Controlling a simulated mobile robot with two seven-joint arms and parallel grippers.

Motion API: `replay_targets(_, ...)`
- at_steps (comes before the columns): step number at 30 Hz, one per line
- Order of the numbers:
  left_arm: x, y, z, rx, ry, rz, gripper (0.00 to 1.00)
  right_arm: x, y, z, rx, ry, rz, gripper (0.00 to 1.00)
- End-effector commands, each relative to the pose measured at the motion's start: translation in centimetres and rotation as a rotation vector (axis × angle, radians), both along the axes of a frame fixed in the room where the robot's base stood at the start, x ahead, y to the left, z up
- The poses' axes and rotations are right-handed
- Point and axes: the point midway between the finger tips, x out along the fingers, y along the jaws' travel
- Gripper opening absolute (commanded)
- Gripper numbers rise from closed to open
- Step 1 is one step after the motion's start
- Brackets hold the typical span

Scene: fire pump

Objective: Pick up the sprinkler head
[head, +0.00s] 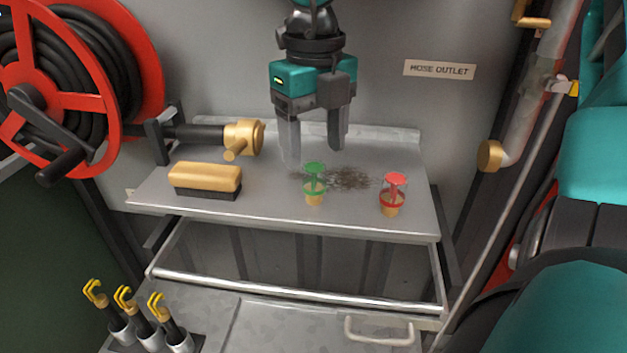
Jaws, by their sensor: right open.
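Two small sprinkler heads stand upright on the grey metal shelf (260,206). One is a green-topped sprinkler head (314,184) with a brass-coloured base, near the middle. The other is a red-topped sprinkler head (393,194) with a similar base, farther right. My right gripper (313,152) points down over the back of the shelf. Its two fingers are apart with nothing between them. In the picture its fingertips are just above the green sprinkler head, and no contact is visible. My left gripper is not in view.
A brush with a wooden back (205,178) lies at the shelf's left. A brass nozzle (243,138) is behind it. A dark smudge (347,179) marks the shelf. A red hose reel (130,50) is at left, and a pipe with a brass cap (490,156) at right.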

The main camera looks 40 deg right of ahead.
Motion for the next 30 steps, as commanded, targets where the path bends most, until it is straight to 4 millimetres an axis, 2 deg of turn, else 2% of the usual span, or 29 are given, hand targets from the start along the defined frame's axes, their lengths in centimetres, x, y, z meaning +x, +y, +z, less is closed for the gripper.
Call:
replay_targets(4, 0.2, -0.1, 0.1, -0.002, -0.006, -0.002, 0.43, 0.0, -0.1, -1.2, 0.001, 0.003, -0.001, 0.68)
replay_targets(12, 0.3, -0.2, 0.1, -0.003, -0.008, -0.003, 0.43, 0.2, -0.3, -5.0, 0.001, 0.002, -0.002, 0.68)
replay_targets(21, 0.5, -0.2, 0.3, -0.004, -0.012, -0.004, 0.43, 0.3, -0.3, -5.4, 0.001, -0.002, -0.002, 0.68)
replay_targets(30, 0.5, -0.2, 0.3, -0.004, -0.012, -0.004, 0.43, 0.3, -0.3, -5.4, 0.001, -0.002, -0.002, 0.40)
